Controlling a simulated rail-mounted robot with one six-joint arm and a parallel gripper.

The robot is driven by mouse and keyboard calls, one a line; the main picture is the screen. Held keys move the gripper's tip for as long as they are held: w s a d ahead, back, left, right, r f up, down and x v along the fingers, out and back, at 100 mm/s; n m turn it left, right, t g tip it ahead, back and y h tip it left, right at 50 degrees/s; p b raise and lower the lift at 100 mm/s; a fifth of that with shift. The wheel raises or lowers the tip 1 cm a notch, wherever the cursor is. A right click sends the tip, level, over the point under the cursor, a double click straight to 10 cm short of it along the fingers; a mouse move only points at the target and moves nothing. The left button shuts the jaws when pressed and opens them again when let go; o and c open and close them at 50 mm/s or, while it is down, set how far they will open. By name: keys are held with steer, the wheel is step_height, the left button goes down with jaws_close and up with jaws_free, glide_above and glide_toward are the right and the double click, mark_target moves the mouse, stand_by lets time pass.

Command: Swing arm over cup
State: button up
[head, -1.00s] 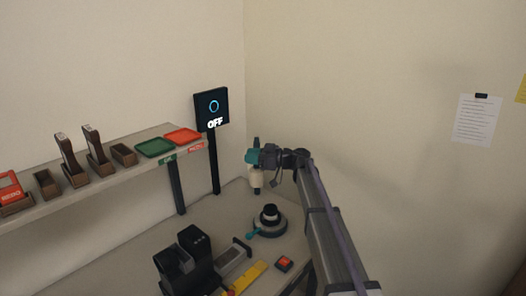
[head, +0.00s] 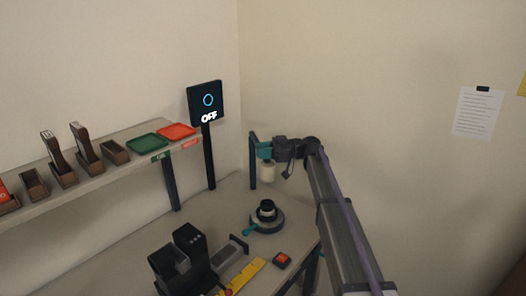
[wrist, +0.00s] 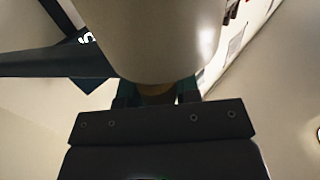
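The swing arm shows in the head view as a dark post (head: 253,173) at the back of the bench, with a pale cylinder (head: 267,172) hanging from its upper end. My gripper (head: 265,152), with teal fingers, is at the top of this cylinder. In the wrist view the pale cylinder (wrist: 160,35) fills the top middle and a dark bar (wrist: 50,62) reaches it from the left. The fingers are partly hidden behind the cylinder, so their grip is unclear. The cup (head: 266,209), dark with a white band, stands on a round grey base with a teal handle, below the cylinder.
A black machine (head: 185,262), a yellow strip (head: 246,275) and a red button (head: 282,259) are at the bench front. A shelf holds green (head: 148,142) and red (head: 177,131) trays and brown holders. A screen (head: 207,101) reading OFF stands behind.

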steer(key=o, duration=0.4)
steer(key=shift+d, duration=0.1)
steer(key=shift+o, duration=0.2)
steer(key=shift+d, duration=0.1)
steer(key=w+d, duration=0.1)
steer(key=d, duration=0.9)
steer(key=shift+w+d, duration=0.25)
steer(key=shift+w, duration=0.15)
